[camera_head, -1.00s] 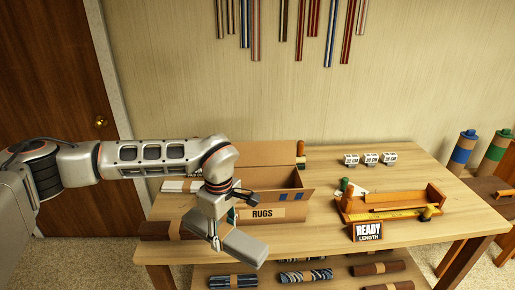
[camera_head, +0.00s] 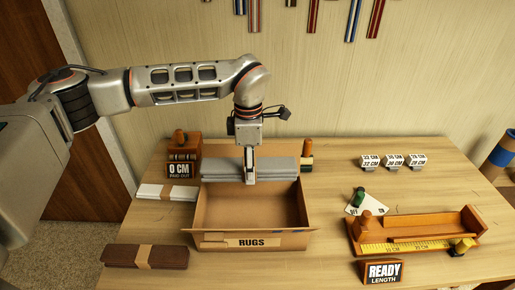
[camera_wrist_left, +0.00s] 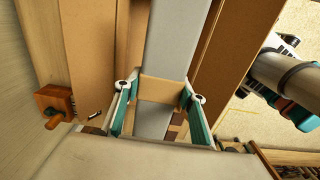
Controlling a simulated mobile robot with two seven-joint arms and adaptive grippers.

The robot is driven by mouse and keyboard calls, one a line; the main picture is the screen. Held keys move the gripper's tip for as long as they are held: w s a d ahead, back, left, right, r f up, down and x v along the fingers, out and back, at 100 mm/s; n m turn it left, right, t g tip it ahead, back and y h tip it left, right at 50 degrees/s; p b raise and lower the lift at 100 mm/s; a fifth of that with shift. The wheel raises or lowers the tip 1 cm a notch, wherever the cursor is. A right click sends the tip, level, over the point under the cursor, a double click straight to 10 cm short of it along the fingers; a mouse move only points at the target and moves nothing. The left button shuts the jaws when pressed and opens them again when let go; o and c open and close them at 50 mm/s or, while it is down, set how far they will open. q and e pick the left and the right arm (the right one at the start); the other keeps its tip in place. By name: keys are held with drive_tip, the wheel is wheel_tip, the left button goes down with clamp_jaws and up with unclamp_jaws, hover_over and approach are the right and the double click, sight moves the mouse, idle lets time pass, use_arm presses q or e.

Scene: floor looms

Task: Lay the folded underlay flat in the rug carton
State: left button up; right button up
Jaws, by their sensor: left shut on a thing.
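The folded underlay (camera_head: 278,170) is a long grey strip with a tan band. It also shows in the wrist view (camera_wrist_left: 172,50), lengthwise between the carton's walls. My left gripper (camera_head: 250,178) points down and is shut on the underlay at its band; its teal-lined fingers (camera_wrist_left: 158,108) press both sides. The rug carton (camera_head: 252,239), brown and labelled RUGS, is open. The underlay lies level across the carton's far side and hides its back wall; I cannot tell how far it is above the floor of the carton. The visible carton floor is bare. My right gripper is out of view.
Bare tabletop lies between.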

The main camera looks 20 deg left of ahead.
use_arm(q)
drive_tip(key=shift+w, duration=0.3)
drive_tip(key=shift+s+f, duration=0.1)
drive_tip(key=shift+f, duration=0.55)
hover_over(252, 221)
wheel_tip(252, 221, down, 7)
wheel_tip(252, 221, down, 12)
drive_tip(key=b, duration=0.7)
drive_tip(key=shift+f, duration=0.1)
drive_tip(key=shift+f+b, duration=0.85)
drive_tip(key=shift+f, duration=0.1)
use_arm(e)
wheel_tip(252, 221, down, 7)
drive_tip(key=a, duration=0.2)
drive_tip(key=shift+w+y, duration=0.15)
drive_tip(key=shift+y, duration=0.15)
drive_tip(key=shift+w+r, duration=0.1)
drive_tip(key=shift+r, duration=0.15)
